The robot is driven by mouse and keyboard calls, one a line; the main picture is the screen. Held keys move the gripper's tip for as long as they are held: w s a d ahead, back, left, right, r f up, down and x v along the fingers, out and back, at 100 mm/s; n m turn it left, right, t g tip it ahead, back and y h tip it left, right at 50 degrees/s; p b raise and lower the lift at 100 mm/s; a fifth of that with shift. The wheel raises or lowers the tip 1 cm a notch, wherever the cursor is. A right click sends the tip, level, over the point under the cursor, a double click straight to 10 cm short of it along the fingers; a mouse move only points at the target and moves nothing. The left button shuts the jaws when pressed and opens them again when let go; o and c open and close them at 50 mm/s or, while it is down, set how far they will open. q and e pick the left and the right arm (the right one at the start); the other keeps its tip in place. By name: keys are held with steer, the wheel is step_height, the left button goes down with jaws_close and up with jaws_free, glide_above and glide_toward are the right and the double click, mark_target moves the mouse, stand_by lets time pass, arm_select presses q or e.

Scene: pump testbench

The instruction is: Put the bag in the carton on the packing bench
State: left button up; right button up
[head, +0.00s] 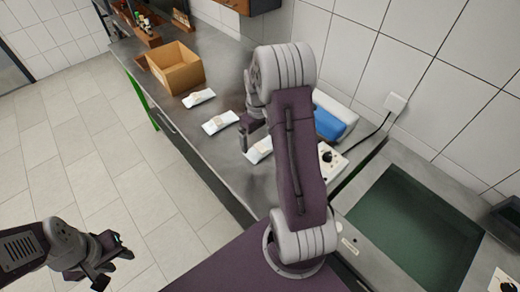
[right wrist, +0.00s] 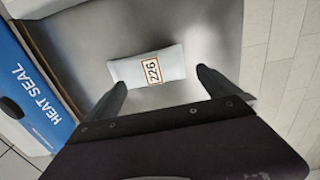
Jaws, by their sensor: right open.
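An open brown carton (head: 188,78) stands on the grey bench toward its far end. Three white bags lie in a row on the bench: one near the carton (head: 198,97), one in the middle (head: 220,122), and one nearest me (head: 257,151), partly covered by my right arm. My right gripper (head: 245,138) is above the bench near the nearer bags, open and empty. My left gripper (head: 113,265) is open and empty over the floor.
A blue and white heat sealer (head: 329,124) stands behind my right arm; its HEAT SEAL side fills the left of the right wrist view (right wrist: 28,85). A greenish basin (head: 415,235) lies at right. Small bottles (head: 142,22) stand at the far end.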

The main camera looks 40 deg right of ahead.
mark_target(259, 149)
steer(key=shift+w+d+f, duration=0.35)
steer(key=shift+w+f, duration=0.05)
steer(key=shift+f, duration=0.3)
steer(key=f, duration=0.2)
steer(key=s+f, duration=0.1)
steer(key=shift+a+f, duration=0.1)
steer(key=shift+f, duration=0.25)
steer(key=shift+w+f, duration=0.1)
steer(key=shift+f, duration=0.25)
steer(key=shift+w+f, duration=0.15)
steer(key=c, duration=1.6)
steer(key=r, duration=0.4)
steer(key=shift+s+r, duration=0.25)
steer(key=shift+r, duration=0.1)
steer(key=s+a+r, duration=0.1)
steer(key=s+r, duration=0.1)
steer(key=s, duration=0.1)
steer(key=s+a+r, duration=0.2)
steer(key=s, duration=0.1)
steer(key=s+a+r, duration=0.2)
steer(key=s, duration=0.2)
steer(key=shift+r+b, duration=0.25)
steer(key=shift+b, duration=0.15)
